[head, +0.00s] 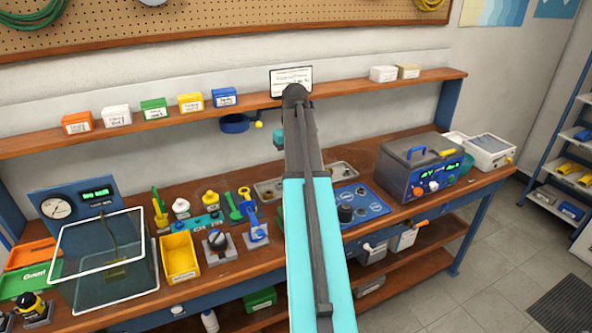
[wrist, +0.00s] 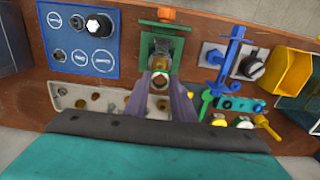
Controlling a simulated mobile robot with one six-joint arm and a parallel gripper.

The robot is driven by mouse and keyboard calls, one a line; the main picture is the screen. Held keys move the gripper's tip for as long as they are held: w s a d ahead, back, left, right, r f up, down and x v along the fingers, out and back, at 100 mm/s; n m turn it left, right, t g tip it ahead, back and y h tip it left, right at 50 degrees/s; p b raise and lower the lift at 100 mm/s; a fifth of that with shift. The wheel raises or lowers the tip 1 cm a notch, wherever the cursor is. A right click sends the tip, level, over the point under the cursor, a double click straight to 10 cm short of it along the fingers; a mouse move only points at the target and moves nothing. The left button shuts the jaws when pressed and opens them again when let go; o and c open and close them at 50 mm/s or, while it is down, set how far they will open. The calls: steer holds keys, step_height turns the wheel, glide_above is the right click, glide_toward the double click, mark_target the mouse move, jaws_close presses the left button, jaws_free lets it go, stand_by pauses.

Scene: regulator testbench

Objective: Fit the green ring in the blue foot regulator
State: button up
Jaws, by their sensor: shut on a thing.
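In the head view my arm hides the gripper. The blue foot regulator (head: 257,231) stands on the bench left of my arm, with a tall blue part on it; it also shows in the wrist view (wrist: 224,66), right of the fingers. A regulator with a green foot (wrist: 165,28) lies straight beyond the fingertips.
A regulator with a grey foot (head: 218,247) and a yellow bin (head: 179,257) stand left of the blue foot regulator. A grey tray (wrist: 85,98) with small parts lies near the fingers. A blue panel (head: 368,205) and a test unit (head: 421,168) are to the right.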

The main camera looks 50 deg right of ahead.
steer(key=shift+f+b, duration=1)
steer(key=shift+f, duration=0.6)
steer(key=shift+s+p, duration=0.1)
steer(key=shift+p, duration=0.4)
stand_by(0.4)
steer(key=shift+f, duration=2)
stand_by(2.8)
steer(key=o, duration=1.1)
steer(key=shift+c, duration=0.2)
